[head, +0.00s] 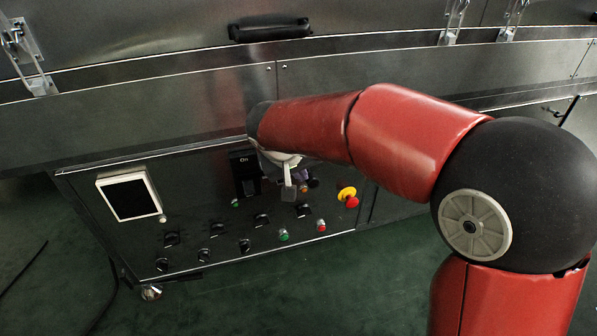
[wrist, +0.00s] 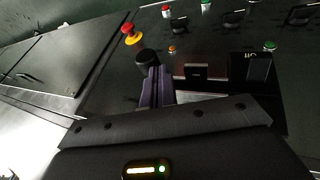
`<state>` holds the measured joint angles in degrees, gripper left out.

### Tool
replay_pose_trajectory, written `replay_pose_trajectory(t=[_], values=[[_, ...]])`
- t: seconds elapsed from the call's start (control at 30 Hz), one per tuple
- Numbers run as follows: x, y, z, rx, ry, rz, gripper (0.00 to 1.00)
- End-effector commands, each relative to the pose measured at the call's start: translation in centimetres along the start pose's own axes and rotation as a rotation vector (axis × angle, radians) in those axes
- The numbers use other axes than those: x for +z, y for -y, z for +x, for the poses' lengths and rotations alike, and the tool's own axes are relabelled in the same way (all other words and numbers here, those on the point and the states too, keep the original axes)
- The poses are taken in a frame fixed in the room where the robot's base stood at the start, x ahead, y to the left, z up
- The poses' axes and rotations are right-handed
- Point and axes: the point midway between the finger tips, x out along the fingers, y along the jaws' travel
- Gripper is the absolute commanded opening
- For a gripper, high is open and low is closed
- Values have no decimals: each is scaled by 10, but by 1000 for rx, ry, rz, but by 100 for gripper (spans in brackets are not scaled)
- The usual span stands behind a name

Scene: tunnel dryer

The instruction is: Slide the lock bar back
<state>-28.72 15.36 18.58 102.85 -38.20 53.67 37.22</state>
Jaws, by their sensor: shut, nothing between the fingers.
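My gripper (head: 302,176) is at the control panel (head: 200,215), low on the machine front, right of the "On" switch (head: 242,165). The wrist view shows its purple-grey fingers (wrist: 157,72) shut together and empty. Their tips are close to a round black knob (wrist: 147,59); I cannot tell whether they touch it. To their right, a small dark block (wrist: 194,72) sits on a reddish strip beside the "On" switch (wrist: 250,66). This may be the lock bar, but I cannot be sure. My wrist hides this spot in the head view.
A red and yellow emergency stop (head: 348,196) stands out right of my gripper. Several selector switches and push buttons lie below, and a white-framed screen (head: 129,196) is at the left. A steel ledge (head: 150,115) runs above the panel. Green floor is free in front.

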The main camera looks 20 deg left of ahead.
Motion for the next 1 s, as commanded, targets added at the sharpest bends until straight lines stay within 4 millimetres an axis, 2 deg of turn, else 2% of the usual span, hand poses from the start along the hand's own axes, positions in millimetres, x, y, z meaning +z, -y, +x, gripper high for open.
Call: replay_pose_trajectory(t=[0.07, 0.3, 0.4, 0.83, 1.0], values=[[0, -6, 2, 1, 1, 3, 0], [2, -50, 19, 2, 2, 4, 0], [3, -61, 23, 1, 3, 3, 0], [3, -64, 24, 0, 2, 0, 0], [-1, -66, 18, 0, 1, 1, 0]])
